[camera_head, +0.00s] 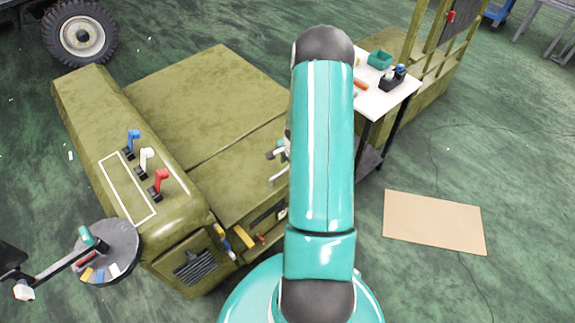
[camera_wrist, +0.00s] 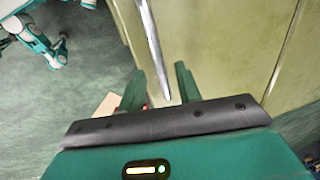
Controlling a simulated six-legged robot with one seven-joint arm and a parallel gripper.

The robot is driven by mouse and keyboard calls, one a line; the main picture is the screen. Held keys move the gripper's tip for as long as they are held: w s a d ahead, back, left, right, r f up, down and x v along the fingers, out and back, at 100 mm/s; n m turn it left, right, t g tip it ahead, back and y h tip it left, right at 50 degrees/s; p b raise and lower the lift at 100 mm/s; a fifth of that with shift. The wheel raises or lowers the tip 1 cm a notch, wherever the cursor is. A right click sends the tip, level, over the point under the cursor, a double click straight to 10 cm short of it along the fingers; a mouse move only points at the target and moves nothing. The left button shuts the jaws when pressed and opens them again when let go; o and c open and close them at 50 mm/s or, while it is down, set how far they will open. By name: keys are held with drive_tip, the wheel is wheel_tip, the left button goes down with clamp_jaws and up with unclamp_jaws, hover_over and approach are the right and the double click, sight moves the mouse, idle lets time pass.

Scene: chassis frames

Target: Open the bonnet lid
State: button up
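The olive bonnet lid (camera_head: 238,172) lies flat and closed on the chassis in the head view, its right part hidden behind my arm. A silver bar handle (camera_head: 278,178) shows beside my arm near the lid's front edge. In the wrist view a long metal bar (camera_wrist: 151,45), apparently this handle, runs down between the two green fingers of my gripper (camera_wrist: 160,85). The fingers are apart, with visible gaps on both sides of the bar. I cannot tell how deep the bar sits between them. In the head view my arm mostly hides the gripper.
A round tray (camera_head: 122,240) of small parts is at lower left. A white table (camera_head: 398,100) stands right of my arm. A cardboard sheet (camera_head: 433,222) lies on open floor.

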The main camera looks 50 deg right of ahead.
drive_tip(key=shift+w+f, duration=0.15)
drive_tip(key=shift+f, duration=0.5)
clamp_jaws()
drive_tip(key=shift+r, duration=0.1)
